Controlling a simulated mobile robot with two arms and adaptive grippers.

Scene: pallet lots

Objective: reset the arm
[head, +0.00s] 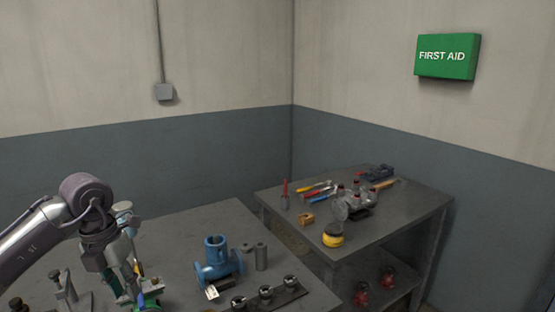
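My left arm comes in from the left, and its gripper (128,283) points down over the left part of the near table (190,222). A green object (150,289) is right at its fingertips, with a small blue piece by it. I cannot tell whether the fingers touch or hold the green object, or how far apart they are. My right gripper is not in view.
A blue flanged pipe fitting (216,258) stands right of my gripper, with grey cylinders (260,257) beside it and a dark rack (268,298) in front. Metal brackets (68,288) stand at left. A second table (408,207) with hand tools is at right.

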